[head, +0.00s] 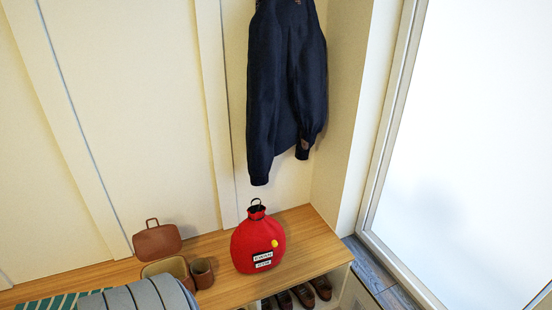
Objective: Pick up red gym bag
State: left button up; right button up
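The red gym bag (254,240) stands upright on the wooden bench top (313,257), near its right end in the head view. It has a dark gathered neck with a black loop on top, a yellow round patch and two white labels on its front. Nothing covers it. Neither of my grippers shows in the head view.
Left of the bag are a brown cup (202,272), a brown open case (157,240) and a grey ribbed rounded thing (150,296). A dark blue jacket (285,85) hangs above. Brown shoes (303,294) sit in the cubby below. Bench right of the bag is clear.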

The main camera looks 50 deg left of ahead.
aim_at(252, 251)
jog(key=i, duration=0.95)
jog(key=u, duration=2.65)
